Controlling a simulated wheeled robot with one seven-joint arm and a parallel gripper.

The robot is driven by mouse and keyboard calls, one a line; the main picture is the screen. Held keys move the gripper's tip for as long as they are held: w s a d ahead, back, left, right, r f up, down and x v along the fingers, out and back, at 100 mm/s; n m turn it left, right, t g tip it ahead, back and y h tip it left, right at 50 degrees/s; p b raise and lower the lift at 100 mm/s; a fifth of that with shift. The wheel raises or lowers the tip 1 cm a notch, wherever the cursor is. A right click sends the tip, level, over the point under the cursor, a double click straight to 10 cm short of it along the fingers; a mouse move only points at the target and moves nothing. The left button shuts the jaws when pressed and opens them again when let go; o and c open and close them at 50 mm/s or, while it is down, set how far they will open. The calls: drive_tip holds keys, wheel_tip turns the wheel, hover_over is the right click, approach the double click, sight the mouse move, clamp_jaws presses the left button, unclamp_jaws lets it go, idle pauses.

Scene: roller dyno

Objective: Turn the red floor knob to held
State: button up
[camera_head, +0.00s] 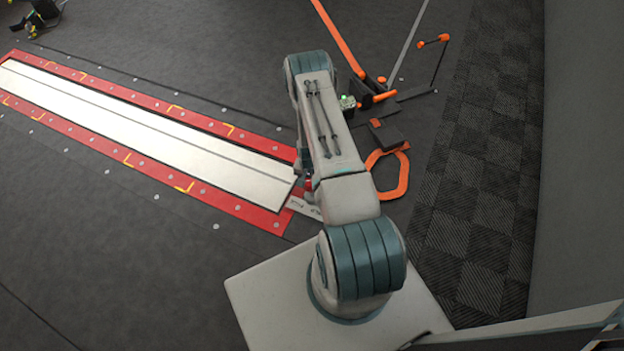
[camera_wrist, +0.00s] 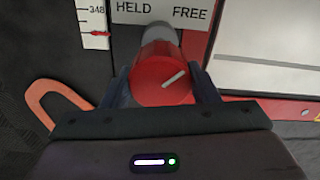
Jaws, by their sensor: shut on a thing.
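The red floor knob (camera_wrist: 160,72) is in the middle of the wrist view, its round face toward the camera. A white line on its face slants up to the right, toward the FREE side. A white label plate (camera_wrist: 160,12) behind the knob reads HELD at left and FREE at right. My gripper (camera_wrist: 162,85) has one dark finger on each side of the knob and is shut on it. In the head view only a small red bit of the knob (camera_head: 309,184) shows beside my arm, which hides the rest.
A long red-bordered roller bed (camera_head: 150,128) runs to the upper left. A scale strip (camera_wrist: 93,22) with a red pointer stands left of the label. An orange loop (camera_head: 390,175) and orange straps lie right of my arm. The dark floor at lower left is clear.

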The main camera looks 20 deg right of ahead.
drive_tip(key=n+b, duration=0.1)
drive_tip(key=n, duration=0.3)
drive_tip(key=shift+f+n+b, duration=0.1)
drive_tip(key=shift+n+b, duration=0.2)
drive_tip(key=shift+n, duration=0.1)
drive_tip(key=n+b, duration=0.1)
drive_tip(key=n, duration=0.3)
drive_tip(key=shift+n, duration=0.3)
drive_tip(key=n+b, duration=0.1)
drive_tip(key=n, duration=0.3)
drive_tip(key=shift+n, duration=2.1)
